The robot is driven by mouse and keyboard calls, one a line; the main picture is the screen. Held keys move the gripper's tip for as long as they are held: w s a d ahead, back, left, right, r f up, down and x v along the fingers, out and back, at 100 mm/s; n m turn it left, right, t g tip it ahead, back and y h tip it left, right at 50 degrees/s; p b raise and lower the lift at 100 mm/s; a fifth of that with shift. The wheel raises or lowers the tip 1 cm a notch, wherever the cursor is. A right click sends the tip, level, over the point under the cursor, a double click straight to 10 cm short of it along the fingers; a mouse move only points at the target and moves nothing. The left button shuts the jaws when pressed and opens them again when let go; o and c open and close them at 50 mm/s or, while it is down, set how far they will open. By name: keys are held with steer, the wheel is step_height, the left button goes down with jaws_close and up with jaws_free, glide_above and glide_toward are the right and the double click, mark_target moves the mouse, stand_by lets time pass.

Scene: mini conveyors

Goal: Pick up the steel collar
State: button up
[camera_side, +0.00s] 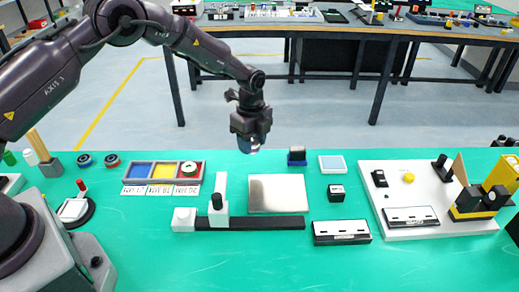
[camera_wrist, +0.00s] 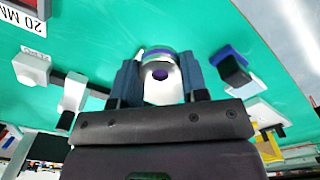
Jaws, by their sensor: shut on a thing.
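The steel collar (camera_wrist: 158,80) is a shiny silver ring with a dark hole. In the wrist view it sits between the two blue-grey fingers of my gripper (camera_wrist: 160,76), which is shut on it. In the side view my gripper (camera_side: 251,143) hangs above the green table, and the collar (camera_side: 253,150) shows only as a small bright patch below it. The collar is clear of the table, and its sides are partly hidden by the fingers.
A tray (camera_side: 123,181) with blue, yellow and red compartments stands left; a round part (camera_side: 189,169) lies in the red one. Below are a metal plate (camera_side: 278,193) and a black rail (camera_side: 262,223). A blue-and-black block (camera_side: 297,157) stands right. A white board (camera_side: 372,203) carries several parts.

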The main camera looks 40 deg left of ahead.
steer(key=s+r, duration=0.6)
steer(key=s, duration=0.4)
steer(key=s+d+r, duration=0.2)
steer(key=s+d, duration=0.3)
steer(key=d, duration=0.2)
glide_above(278, 192)
steer(key=f, duration=0.9)
steer(key=shift+s+a, duration=0.15)
steer(key=shift+s, duration=0.25)
steer(key=shift+w+f, duration=0.3)
steer(key=shift+f, duration=0.2)
steer(key=shift+w+f, duration=0.15)
steer(key=shift+f, duration=1.45)
